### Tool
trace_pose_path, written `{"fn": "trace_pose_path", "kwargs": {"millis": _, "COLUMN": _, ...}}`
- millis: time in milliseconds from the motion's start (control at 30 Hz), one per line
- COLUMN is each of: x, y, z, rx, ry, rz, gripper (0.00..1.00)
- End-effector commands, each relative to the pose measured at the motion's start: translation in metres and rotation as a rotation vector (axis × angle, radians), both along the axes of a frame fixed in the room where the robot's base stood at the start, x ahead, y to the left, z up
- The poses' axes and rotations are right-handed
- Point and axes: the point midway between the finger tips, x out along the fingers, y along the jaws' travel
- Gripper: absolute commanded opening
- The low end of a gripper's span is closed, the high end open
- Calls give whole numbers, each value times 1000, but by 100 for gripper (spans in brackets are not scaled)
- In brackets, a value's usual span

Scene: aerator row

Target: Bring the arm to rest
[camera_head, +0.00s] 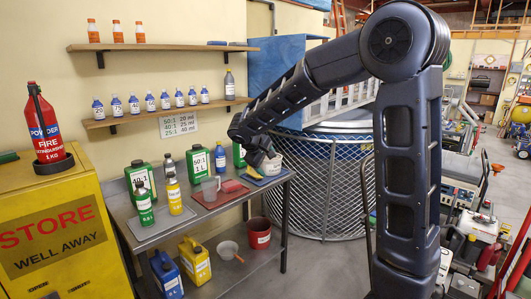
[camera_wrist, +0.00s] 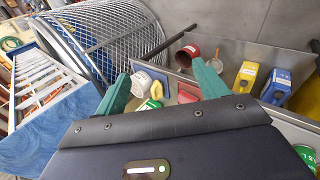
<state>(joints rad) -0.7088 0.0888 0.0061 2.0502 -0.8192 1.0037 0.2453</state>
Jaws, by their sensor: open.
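My arm reaches from the right over the grey metal bench (camera_head: 286,205) in the head view, bent at the elbow, with my gripper (camera_head: 262,158) low over the bench's right end. The gripper is close to a white tub (camera_head: 273,166); whether they touch I cannot tell. In the wrist view the two green fingers of my gripper (camera_wrist: 161,70) stand wide apart, with nothing clasped between them.
Green 40:1 (camera_head: 140,180) and 50:1 (camera_head: 198,165) containers, a clear jug (camera_head: 210,188) and bottles crowd the bench. A red bucket (camera_head: 258,233) and a yellow canister (camera_head: 195,261) stand below. A mesh-sided drum (camera_head: 325,185) stands behind my arm. Bottle shelves line the wall.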

Motion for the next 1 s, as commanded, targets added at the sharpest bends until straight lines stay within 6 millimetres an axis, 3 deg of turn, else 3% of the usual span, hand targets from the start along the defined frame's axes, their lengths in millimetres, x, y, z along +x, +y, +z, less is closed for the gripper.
{"fn": "trace_pose_path", "kwargs": {"millis": 33, "x": -6, "y": -23, "z": 8, "rx": 26, "ry": 6, "rz": -39, "gripper": 72}}
{"fn": "trace_pose_path", "kwargs": {"millis": 200, "x": -31, "y": -85, "z": 25, "rx": 117, "ry": 32, "rz": -157, "gripper": 72}}
{"fn": "trace_pose_path", "kwargs": {"millis": 500, "x": -92, "y": -175, "z": 43, "rx": 290, "ry": 56, "rz": -349, "gripper": 72}}
{"fn": "trace_pose_path", "kwargs": {"millis": 800, "x": -163, "y": -236, "z": 47, "rx": 477, "ry": 48, "rz": -521, "gripper": 72}}
{"fn": "trace_pose_path", "kwargs": {"millis": 1000, "x": -211, "y": -260, "z": 43, "rx": 605, "ry": 22, "rz": -622, "gripper": 72}}
